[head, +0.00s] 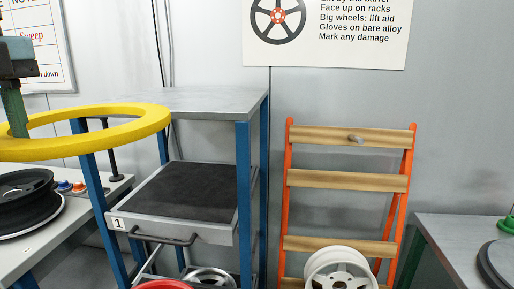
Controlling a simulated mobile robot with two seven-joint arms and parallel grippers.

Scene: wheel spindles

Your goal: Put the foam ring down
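The foam ring (140,122) is a wide, flat yellow ring at the left of the head view. It is held level in the air, in front of the blue-framed stand. My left gripper (17,130) comes down from the upper left onto the ring's left part. A green finger crosses the band there, and the other finger is hidden. It appears shut on the ring, as no support shows under it. The ring's left edge is cut off by the frame. My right gripper is not in view.
The blue-framed stand has a bare grey top (205,99) and a pulled-out drawer (190,241) marked 1 with an empty dark mat. A left bench holds a black wheel (28,205). An orange rack (347,181) and white wheel (340,270) stand right of the stand.

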